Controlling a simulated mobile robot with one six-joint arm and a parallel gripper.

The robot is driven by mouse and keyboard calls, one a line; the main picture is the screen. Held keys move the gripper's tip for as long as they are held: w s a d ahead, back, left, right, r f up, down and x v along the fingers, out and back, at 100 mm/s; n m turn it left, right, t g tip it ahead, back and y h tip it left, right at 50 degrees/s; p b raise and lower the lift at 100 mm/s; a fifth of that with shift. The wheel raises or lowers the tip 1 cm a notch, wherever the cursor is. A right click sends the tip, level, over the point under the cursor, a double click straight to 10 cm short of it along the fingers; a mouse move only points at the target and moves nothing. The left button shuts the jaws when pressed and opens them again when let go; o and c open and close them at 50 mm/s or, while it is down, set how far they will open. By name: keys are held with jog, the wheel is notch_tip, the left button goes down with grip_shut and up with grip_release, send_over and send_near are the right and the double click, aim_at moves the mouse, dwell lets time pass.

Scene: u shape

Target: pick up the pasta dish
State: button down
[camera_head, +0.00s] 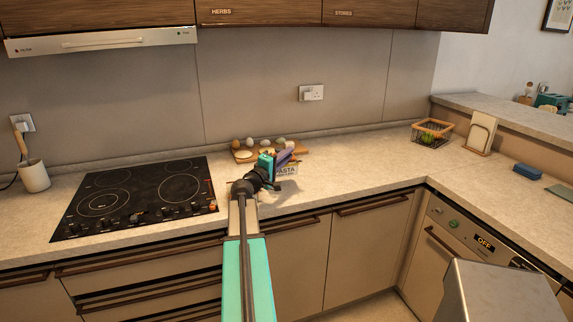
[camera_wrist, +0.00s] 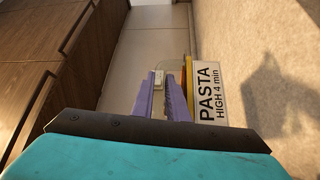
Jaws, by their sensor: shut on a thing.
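The pasta dish (camera_head: 287,171) is on or just above the counter beside the wooden board, with its white label reading PASTA facing the front. In the wrist view the purple fingers of my gripper (camera_wrist: 168,92) are beside the label. Much of the dish is hidden behind the fingers and label. I cannot tell whether it still touches the counter.
A wooden board (camera_head: 299,149) with eggs and other food lies behind the dish. The black hob (camera_head: 135,196) is to the left. A wire basket (camera_head: 431,133) and a rack (camera_head: 481,132) stand to the right. The counter between the dish and basket is clear.

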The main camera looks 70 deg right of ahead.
jog(key=shift+r, duration=0.45)
dwell(0.4)
